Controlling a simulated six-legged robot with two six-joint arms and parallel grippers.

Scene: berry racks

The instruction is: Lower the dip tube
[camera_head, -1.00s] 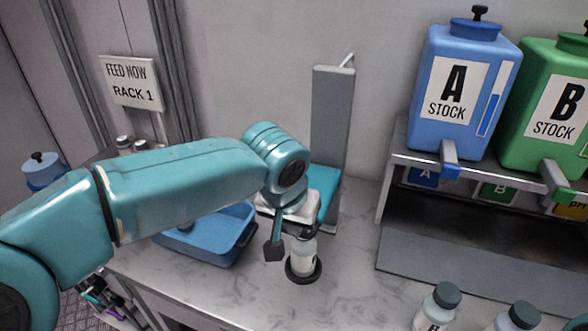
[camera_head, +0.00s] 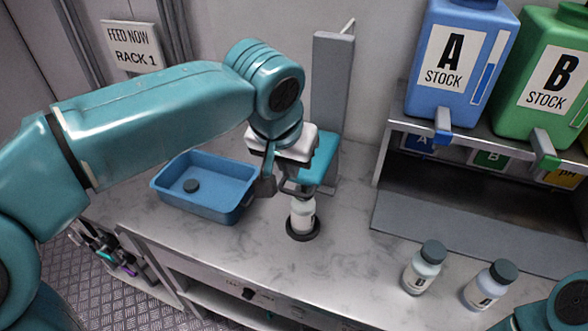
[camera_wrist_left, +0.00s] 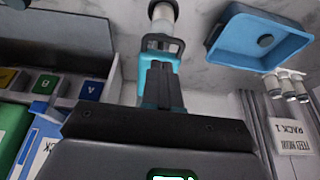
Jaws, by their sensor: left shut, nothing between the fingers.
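A white bottle (camera_head: 302,215) stands upright in a dark ring on the counter, below a stand with a grey upright (camera_head: 331,85) and a teal part (camera_head: 320,160). A dark bracket sits just above the bottle; it also shows in the left wrist view (camera_wrist_left: 163,43), close to the bottle (camera_wrist_left: 162,12). I cannot make out the dip tube itself. My left gripper (camera_head: 266,186) is shut and empty, left of the bracket and above the bottle's level. Its dark fingers (camera_wrist_left: 160,78) overlap the teal part in the wrist view; contact cannot be told. My right gripper is out of view.
A blue tray (camera_head: 240,205) with a dark cap inside lies left of the stand. Two capped bottles (camera_head: 422,268) (camera_head: 488,287) stand at the front right. Stock containers A (camera_head: 450,105) and B (camera_head: 530,112) sit on a shelf at the right. The counter between is clear.

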